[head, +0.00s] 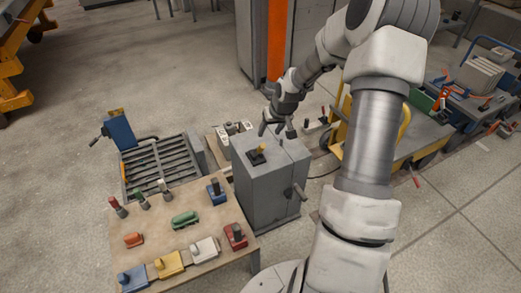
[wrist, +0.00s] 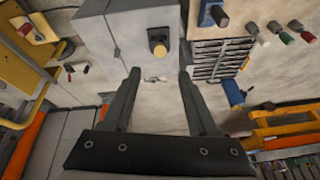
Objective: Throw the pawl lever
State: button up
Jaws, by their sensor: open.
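A grey box-shaped cabinet (head: 262,185) stands right of the wooden table. A short lever with a yellow knob (head: 260,149) rises from a dark plate on its top. A dark handle (head: 298,190) sits on the cabinet's right side. I cannot tell from the pictures which is the pawl lever. My gripper (head: 277,130) is open and empty above the far part of the cabinet top, beyond the yellow knob. In the wrist view, my gripper (wrist: 158,74) points toward the cabinet (wrist: 125,40), with the yellow knob (wrist: 158,45) ahead between the fingers' lines, apart from both.
A wooden table (head: 190,240) at left holds several coloured blocks and handles. Behind it are a slatted grey rack (head: 160,165) and a blue post with a handle (head: 120,130).

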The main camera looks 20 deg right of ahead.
aim_at(261, 147)
jog(key=b+x, duration=0.4)
jog(key=x, duration=1)
jog(key=shift+f, duration=0.15)
grip_shut()
dwell(0.8)
